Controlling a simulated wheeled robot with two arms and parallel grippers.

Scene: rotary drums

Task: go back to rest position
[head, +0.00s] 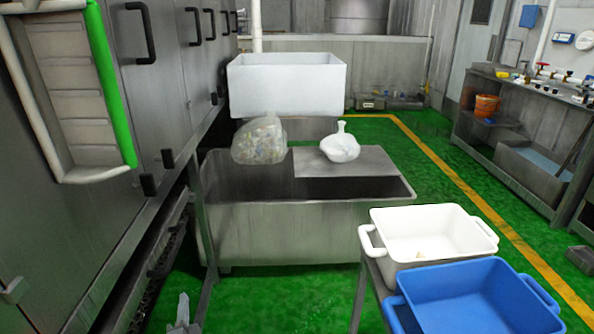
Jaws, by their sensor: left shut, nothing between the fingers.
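My left gripper (183,312) shows at the bottom edge of the head view, left of centre. Its grey fingers point up and are shut, with nothing held. It is apart from the bins and the trough, low over the green floor. Most of the left arm is out of the picture. My right gripper is not in view.
A metal trough (300,225) stands ahead, with a clear bag (259,141) and a white bag (341,146) at its far side. A white bin (430,235) and a blue bin (470,300) stand at right. Grey drum machines (150,90) line the left. Green floor (300,300) is free in front of the trough.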

